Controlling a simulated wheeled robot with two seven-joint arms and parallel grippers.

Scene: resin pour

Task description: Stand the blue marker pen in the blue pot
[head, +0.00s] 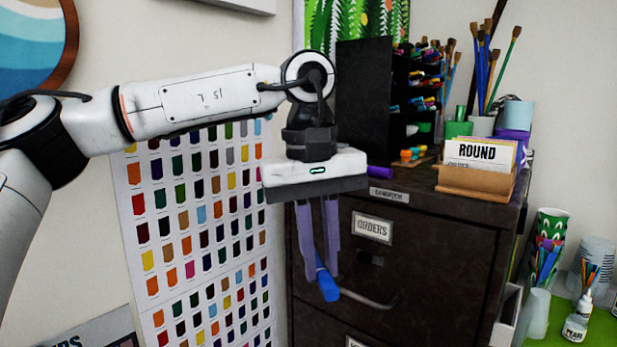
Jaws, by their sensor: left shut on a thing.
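My left gripper (319,262) points down in front of the dark filing cabinet. It is shut on the blue marker pen (327,284), whose blue end sticks out below the fingers, slightly tilted. The fingers hide its upper part. A light blue pot (517,114) stands at the right on top of the cabinet, behind the card box and by a purple container. It is up and to the right of the gripper, well apart from the pen. My right gripper is not in view.
The filing cabinet (427,250) bears a black marker rack (364,95), a purple pen (380,172), a "ROUND" card box (474,182), a green pot (458,129) and brushes in a pale pot (481,127). A colour chart (200,220) hangs on the wall. Cups stand at lower right.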

